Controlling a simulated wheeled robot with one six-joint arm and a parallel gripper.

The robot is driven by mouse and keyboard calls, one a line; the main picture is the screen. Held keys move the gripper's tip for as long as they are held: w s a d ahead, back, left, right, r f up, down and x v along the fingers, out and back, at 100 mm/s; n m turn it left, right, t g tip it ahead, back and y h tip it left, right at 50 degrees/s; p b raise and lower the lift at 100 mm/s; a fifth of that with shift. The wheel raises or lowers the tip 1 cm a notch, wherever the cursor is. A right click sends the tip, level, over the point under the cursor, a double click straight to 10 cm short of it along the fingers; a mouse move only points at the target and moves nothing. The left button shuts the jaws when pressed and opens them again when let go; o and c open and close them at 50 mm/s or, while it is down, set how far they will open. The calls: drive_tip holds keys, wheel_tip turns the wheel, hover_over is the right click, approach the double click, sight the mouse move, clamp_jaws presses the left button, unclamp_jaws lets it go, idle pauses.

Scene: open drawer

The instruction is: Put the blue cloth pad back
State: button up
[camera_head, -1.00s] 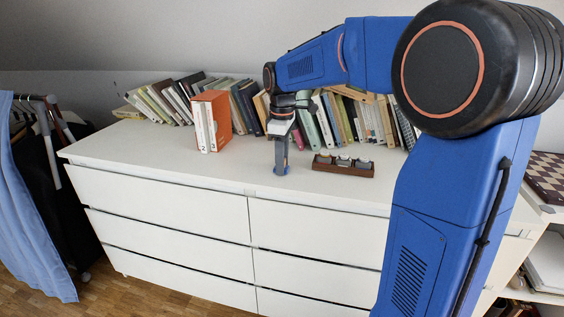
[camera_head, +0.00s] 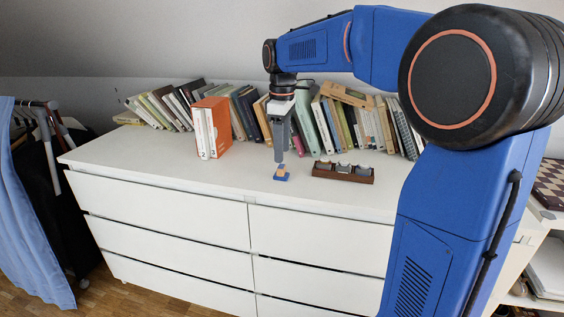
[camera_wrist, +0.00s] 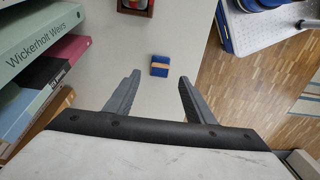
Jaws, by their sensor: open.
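The blue cloth pad (camera_head: 281,177), with a tan band across it, lies flat on the white dresser top, left of a small dark tray. It also shows in the wrist view (camera_wrist: 159,71), ahead of the fingers. My gripper (camera_head: 280,158) points down above the pad, with a small gap between them. In the wrist view my gripper (camera_wrist: 160,77) is open, its two fingers wide apart and nothing between them. The dark tray (camera_head: 343,179) holds several small light and grey items in a row of compartments. Only one end of the tray (camera_wrist: 135,11) shows in the wrist view.
A row of leaning books (camera_head: 380,120) stands along the back of the dresser (camera_head: 140,158). An orange slipcase with white volumes (camera_head: 213,128) stands left of my gripper. Dresser top near the front left is clear. A clothes rack with blue fabric (camera_head: 30,200) stands at left.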

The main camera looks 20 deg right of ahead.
sight(282, 167)
wheel_tip(282, 167, up, 5)
drive_tip(key=shift+s+f, duration=0.1)
drive_tip(key=shift+s, duration=0.05)
drive_tip(key=s+f+m+t, duration=0.1)
drive_tip(key=s+f+m, duration=0.2)
drive_tip(key=s+f, duration=0.3)
drive_tip(key=s+d+f+m+t, duration=0.1)
drive_tip(key=s+f+m, duration=0.3)
drive_tip(key=s, duration=1.1)
drive_tip(key=s+d+f+m+t, duration=0.1)
drive_tip(key=s+f+m+t, duration=0.1)
drive_tip(key=s+f+m, duration=0.2)
drive_tip(key=s+f, duration=0.3)
drive_tip(key=s, duration=0.3)
drive_tip(key=shift+s+f+t, duration=0.25)
drive_tip(key=shift+f+t, duration=0.1)
drive_tip(key=shift+t, duration=0.05)
